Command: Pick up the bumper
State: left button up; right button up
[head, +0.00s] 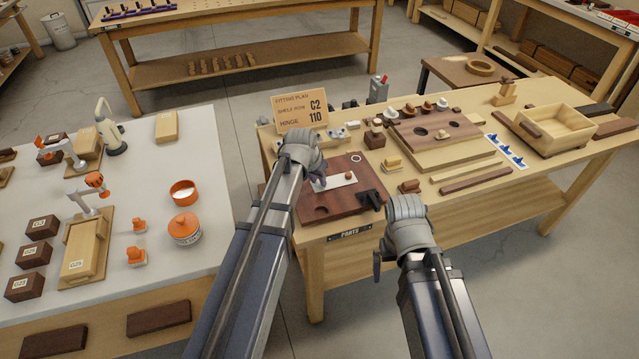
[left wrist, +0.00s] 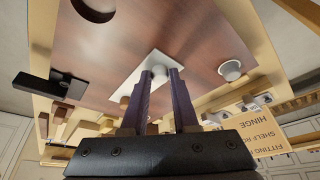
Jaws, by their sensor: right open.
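In the left wrist view, a small pale round post (left wrist: 160,72) stands by one end of a white strip (left wrist: 134,78); it may be the bumper. My left gripper (left wrist: 164,74) has its two dark fingers apart, one tip on each side of the post. I cannot tell whether they touch it. In the head view my left gripper (head: 318,184) is low over the left end of the white strip (head: 336,182) and hides the post. My right gripper (head: 378,264) is open and empty, in front of the bench edge.
The strip lies on a dark brown board (head: 345,209) with a round hole. A black part (head: 371,198) sits at its right corner. A white cup-like piece (left wrist: 230,70) stands right of the post in the wrist view. A sign (head: 300,112) stands behind. More wooden parts fill the bench.

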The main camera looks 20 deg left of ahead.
aim_at(318, 183)
pick_arm(q)
grip_shut()
jog(key=shift+r, duration=0.1)
notch_tip(318, 183, up, 10)
jog(key=p, duration=1)
pick_arm(e)
notch_tip(318, 183, up, 10)
pick_arm(q)
jog(key=shift+w, duration=0.1)
pick_arm(e)
jog(key=shift+w, duration=0.1)
